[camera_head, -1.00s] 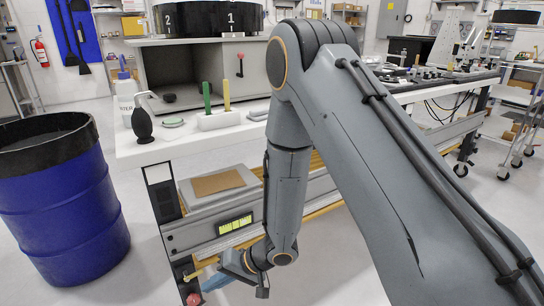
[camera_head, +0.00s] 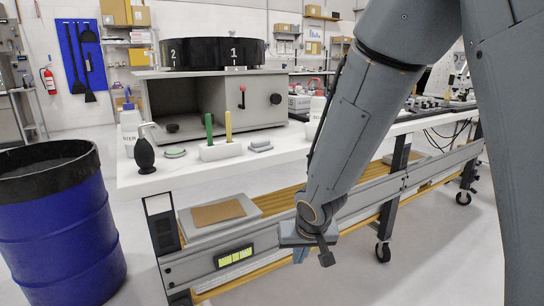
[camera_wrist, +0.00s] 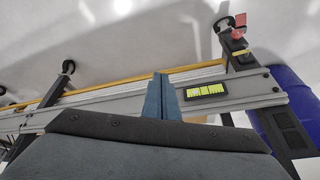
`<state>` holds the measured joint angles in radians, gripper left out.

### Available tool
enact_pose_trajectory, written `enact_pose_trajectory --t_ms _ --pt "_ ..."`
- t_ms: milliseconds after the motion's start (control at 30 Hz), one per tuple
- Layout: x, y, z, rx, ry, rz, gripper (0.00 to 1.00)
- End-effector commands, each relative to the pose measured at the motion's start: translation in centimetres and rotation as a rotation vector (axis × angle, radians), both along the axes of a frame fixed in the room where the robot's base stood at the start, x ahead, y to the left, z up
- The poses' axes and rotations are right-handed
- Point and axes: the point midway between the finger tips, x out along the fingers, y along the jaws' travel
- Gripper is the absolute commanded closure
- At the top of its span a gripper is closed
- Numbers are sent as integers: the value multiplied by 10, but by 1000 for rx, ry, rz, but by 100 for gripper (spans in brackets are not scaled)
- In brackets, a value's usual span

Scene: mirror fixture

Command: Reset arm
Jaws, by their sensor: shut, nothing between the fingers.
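My gripper (camera_head: 301,255) hangs low in front of the workbench (camera_head: 150,184), below the tabletop and to the right of the lit display panel (camera_head: 235,256). In the wrist view its blue fingers (camera_wrist: 163,98) are together and hold nothing. My forearm reaches down from the upper right in the head view and hides part of the bench behind it. The wrist view looks along the bench's lower frame, and the display (camera_wrist: 205,89) shows just right of the fingers.
A blue drum (camera_head: 60,225) stands at the left. On the bench are a grey cabinet (camera_head: 262,85), a black blower bulb (camera_head: 145,155), a white holder (camera_head: 220,151) with green and yellow sticks, and bottles. A lower shelf carries a brown sheet (camera_head: 218,212). Floor in front is clear.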

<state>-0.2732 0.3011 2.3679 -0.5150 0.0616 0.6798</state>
Motion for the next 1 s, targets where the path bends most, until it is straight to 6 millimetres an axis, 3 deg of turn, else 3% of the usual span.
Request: enact_pose_trajectory --t_ms 100,300,500,800,1000 --pt "-32 -37 31 -74 58 -35 100" --pt "-98 -69 63 -116 200 -49 100" --pt "-145 -75 80 -99 297 -29 100" --pt "-199 -73 99 -42 401 17 100" --pt "-202 -77 112 -44 412 2 100"
